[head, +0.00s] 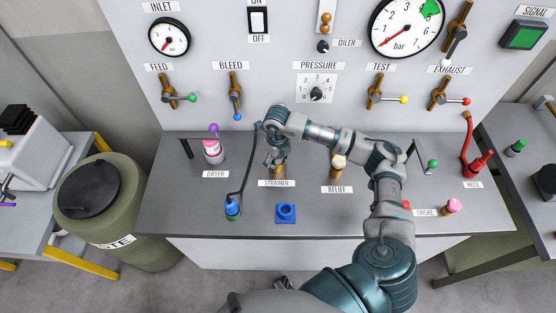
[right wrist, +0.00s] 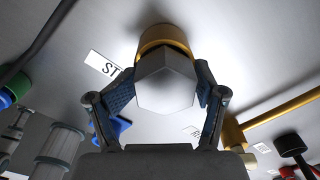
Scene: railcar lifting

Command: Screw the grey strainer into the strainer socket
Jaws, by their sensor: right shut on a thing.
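The grey strainer (right wrist: 165,85) shows in the right wrist view as a hexagonal grey head between my right gripper's fingers. My right gripper (right wrist: 160,100) is shut on it, one finger on each side. The brass strainer socket (right wrist: 163,36) lies directly behind the strainer, which covers part of it. In the head view the socket (head: 278,172) stands behind the STRAINER label, with my right gripper (head: 274,158) pointing down over it. The gripper hides most of the strainer there. I cannot tell how deep the strainer sits in the socket. My left gripper is not in view.
A blue block (head: 286,213) and a blue-ended hose (head: 232,207) are in front of the socket. Valve levers and gauges line the upright panel behind. The bench front between the blue block and choke is mostly clear.

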